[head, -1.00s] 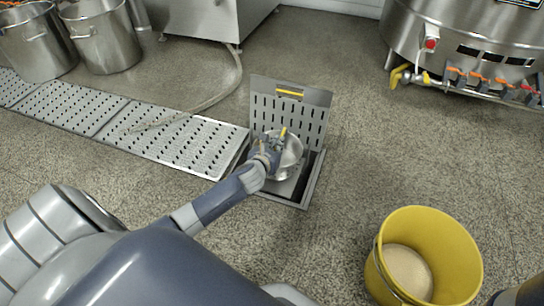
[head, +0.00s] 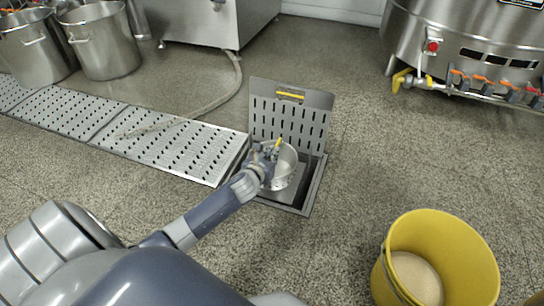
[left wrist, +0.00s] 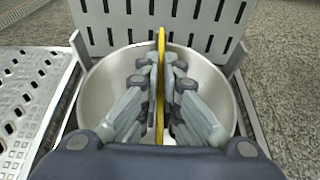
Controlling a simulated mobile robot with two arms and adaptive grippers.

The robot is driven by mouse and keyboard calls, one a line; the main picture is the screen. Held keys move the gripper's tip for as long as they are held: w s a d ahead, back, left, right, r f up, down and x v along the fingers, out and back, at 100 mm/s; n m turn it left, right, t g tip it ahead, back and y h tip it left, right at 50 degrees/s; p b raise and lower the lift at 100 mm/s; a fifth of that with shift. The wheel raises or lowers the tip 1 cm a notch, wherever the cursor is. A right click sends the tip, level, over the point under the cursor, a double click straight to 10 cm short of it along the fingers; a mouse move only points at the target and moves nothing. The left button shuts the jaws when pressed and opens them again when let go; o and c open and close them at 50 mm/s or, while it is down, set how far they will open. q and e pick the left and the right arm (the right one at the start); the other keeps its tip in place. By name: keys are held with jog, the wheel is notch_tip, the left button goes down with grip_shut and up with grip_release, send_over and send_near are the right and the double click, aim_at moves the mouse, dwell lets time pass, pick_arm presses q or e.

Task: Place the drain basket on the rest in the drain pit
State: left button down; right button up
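The drain basket (head: 287,168) is a shiny metal bowl with small holes low on its side and a yellow handle. It is at the opening of the drain pit (head: 305,205), below the raised slotted cover. My left gripper (head: 268,152) is over it. In the left wrist view, my left gripper (left wrist: 160,95) has its fingers closed on both sides of the upright yellow handle (left wrist: 160,60), with the basket (left wrist: 100,90) beneath. The rest is hidden under the basket; I cannot tell whether they touch. My right gripper is not in view.
The slotted cover (head: 292,112) stands upright behind the pit. Perforated floor grates (head: 165,145) run left from it. A yellow bucket (head: 460,250) stands at the lower right. The floor right of the pit is clear.

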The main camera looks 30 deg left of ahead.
pick_arm(q)
jog(key=c, duration=1.8)
grip_release()
jog(key=shift+f, duration=0.15)
